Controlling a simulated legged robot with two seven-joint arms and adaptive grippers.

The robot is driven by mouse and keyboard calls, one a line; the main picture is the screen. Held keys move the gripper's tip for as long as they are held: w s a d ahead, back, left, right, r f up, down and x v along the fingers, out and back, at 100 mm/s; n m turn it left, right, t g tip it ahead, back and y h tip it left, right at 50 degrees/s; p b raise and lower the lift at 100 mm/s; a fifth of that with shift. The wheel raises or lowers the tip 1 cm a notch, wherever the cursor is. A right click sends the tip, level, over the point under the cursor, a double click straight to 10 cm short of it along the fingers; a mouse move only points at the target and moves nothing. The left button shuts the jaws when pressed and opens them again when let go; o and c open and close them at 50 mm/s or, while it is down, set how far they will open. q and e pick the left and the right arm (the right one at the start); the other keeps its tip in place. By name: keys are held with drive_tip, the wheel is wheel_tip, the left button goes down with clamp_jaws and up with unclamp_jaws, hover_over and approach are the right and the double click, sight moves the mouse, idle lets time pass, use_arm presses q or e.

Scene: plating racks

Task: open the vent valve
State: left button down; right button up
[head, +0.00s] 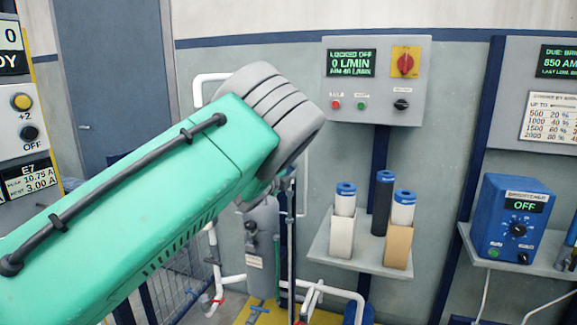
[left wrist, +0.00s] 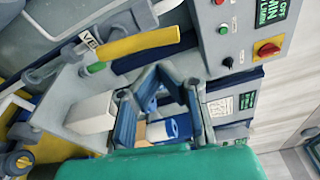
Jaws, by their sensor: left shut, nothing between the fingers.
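A yellow lever handle (left wrist: 138,45) stands at the upper middle of the left wrist view. It sits beside a grey pipe fitting and a tag (left wrist: 90,42) whose visible letters read "VE". I take this to be the vent valve; in the head view I cannot make it out, and my left arm covers much of that area. My left gripper (left wrist: 163,80) is shut and empty, apart from the handle in the picture, just below its right end. In the head view the left gripper (head: 284,183) is mostly hidden under the wrist. My right gripper is out of view.
A control panel (head: 376,108) reading "LOCKED OFF, 0 L/MIN" carries a red-and-yellow switch (head: 405,61). Below it, a grey shelf (head: 335,262) holds blue-capped cartridges. A grey cylinder (head: 262,243) and white pipes stand behind my arm. A blue box (head: 513,235) reads OFF.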

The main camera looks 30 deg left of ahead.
use_arm(q)
drive_tip(key=shift+w+a, duration=0.1)
drive_tip(key=shift+a, duration=0.55)
drive_tip(key=shift+a+r+n+b, duration=0.35)
drive_tip(key=shift+a+n+b, duration=0.1)
drive_tip(key=shift+n, duration=0.45)
